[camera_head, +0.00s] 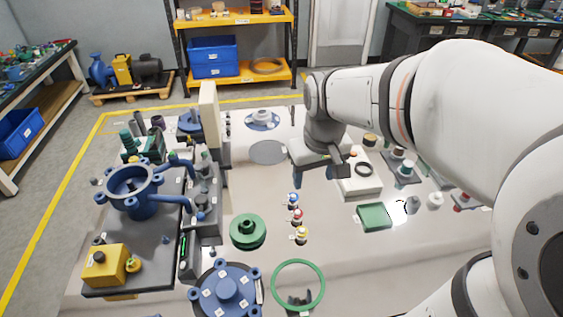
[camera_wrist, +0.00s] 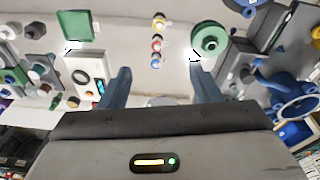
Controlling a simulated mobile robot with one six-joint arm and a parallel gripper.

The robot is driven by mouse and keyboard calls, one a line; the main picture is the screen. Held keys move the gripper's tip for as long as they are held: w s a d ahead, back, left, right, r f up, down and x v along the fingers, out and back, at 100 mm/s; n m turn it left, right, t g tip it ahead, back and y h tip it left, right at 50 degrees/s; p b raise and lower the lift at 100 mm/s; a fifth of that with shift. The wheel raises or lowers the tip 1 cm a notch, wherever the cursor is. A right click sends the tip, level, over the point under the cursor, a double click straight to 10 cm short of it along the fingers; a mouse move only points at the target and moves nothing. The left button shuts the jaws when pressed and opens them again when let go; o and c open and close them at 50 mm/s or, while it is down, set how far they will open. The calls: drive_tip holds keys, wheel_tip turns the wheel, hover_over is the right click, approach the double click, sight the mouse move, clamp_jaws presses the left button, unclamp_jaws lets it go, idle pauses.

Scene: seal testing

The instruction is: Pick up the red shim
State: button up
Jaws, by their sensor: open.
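A small red-marked piece (camera_head: 297,215) stands on the light table in a row between a blue-marked piece (camera_head: 293,199) and a yellow-marked piece (camera_head: 301,235). In the wrist view the red piece (camera_wrist: 157,43) is beyond my fingertips, near the middle of the gap. It is the likeliest red shim, but too small to make out its shape. My gripper (camera_wrist: 160,72) is open with nothing between its two fingers. In the head view my gripper (camera_head: 338,166) hangs over the table, behind and right of the row, apart from the pieces.
A green stepped disc (camera_head: 247,232) stands left of the row. A green tray (camera_head: 374,217) and a white block with a dark ring (camera_head: 360,187) are to the right. A green ring (camera_head: 298,287) and a blue flange (camera_head: 226,292) lie nearer. Bare table surrounds the row.

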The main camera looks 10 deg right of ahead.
sight(298, 213)
drive_tip(key=w+f+b, duration=0.3)
drive_tip(key=w+f, duration=0.1)
drive_tip(key=f, duration=0.2)
drive_tip(key=w+f+n+g+b, duration=0.1)
drive_tip(key=w+f+b, duration=0.2)
drive_tip(key=f, duration=0.4)
drive_tip(key=w+f+n+g+b, duration=0.1)
drive_tip(key=w+f+b, duration=0.3)
drive_tip(key=w+f, duration=0.1)
drive_tip(key=shift+w+a+f, duration=0.2)
drive_tip(key=shift+w+f, duration=0.2)
drive_tip(key=shift+f, duration=0.35)
drive_tip(key=shift+w+f+n, duration=0.1)
drive_tip(key=shift+f+n, duration=0.2)
drive_tip(key=f, duration=0.4)
drive_tip(key=f+b, duration=0.1)
drive_tip(key=f, duration=0.1)
drive_tip(key=shift+s+d+f, duration=0.1)
drive_tip(key=shift+s+d, duration=0.1)
drive_tip(key=shift+d, duration=0.2)
drive_tip(key=shift+f, duration=0.55)
drive_tip(key=shift+f, duration=0.25)
drive_tip(key=c, duration=1.1)
